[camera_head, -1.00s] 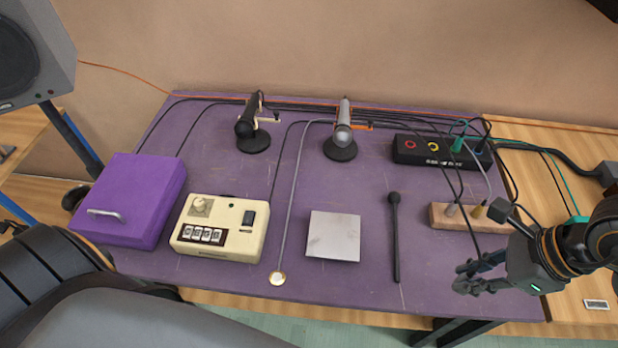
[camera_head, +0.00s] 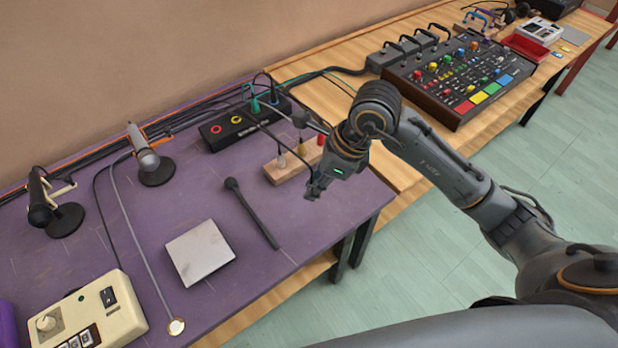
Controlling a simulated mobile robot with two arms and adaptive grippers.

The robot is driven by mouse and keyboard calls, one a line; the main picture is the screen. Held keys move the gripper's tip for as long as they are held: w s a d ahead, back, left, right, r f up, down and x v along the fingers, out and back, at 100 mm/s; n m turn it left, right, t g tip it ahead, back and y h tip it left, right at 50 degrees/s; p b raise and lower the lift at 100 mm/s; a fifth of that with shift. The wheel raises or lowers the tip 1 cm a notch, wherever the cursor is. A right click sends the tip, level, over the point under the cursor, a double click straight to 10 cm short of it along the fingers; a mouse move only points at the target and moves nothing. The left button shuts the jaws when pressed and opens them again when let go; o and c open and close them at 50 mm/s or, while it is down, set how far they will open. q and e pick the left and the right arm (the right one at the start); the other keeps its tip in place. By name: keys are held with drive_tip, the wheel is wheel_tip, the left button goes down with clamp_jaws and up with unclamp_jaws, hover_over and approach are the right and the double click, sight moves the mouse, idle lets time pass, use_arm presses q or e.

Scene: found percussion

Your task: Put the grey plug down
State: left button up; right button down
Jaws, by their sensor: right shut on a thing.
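My right gripper (camera_head: 314,191) is over the purple table (camera_head: 290,228), just in front of the wooden block (camera_head: 290,172). It is shut, its fingers pointing down and left. What it holds is very small in the head view; it appears to be the grey plug, mostly hidden by the fingers. A pale plug (camera_head: 282,161) stands upright in the block, with a yellow one (camera_head: 303,150) beside it and a red one (camera_head: 321,140) at the right end, partly behind my wrist. I cannot tell whether the gripper touches the tabletop. My left gripper is out of view.
A black jack box (camera_head: 243,126) with cables stands behind the block. A mixer (camera_head: 462,75) is on the wooden table at right. Bare tabletop shows in front of the gripper.

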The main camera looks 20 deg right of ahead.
drive_tip(key=w+f, duration=0.2)
drive_tip(key=w+d+f+p, duration=0.1)
drive_tip(key=w+f, duration=0.3)
drive_tip(key=shift+w+d, duration=0.25)
drive_tip(key=shift+d, duration=0.15)
drive_tip(key=shift+w+d+f, duration=0.1)
drive_tip(key=shift+w+f, duration=0.25)
drive_tip(key=shift+f, duration=0.1)
wheel_tip(320, 180, down, 2)
drive_tip(key=shift+f+p, duration=0.15)
drive_tip(key=shift+p, duration=0.75)
drive_tip(key=shift+w+f, duration=0.1)
drive_tip(key=shift+f, duration=0.4)
drive_tip(key=shift+f, duration=0.1)
drive_tip(key=c, duration=1.3)
unclamp_jaws()
drive_tip(key=shift+o, duration=0.2)
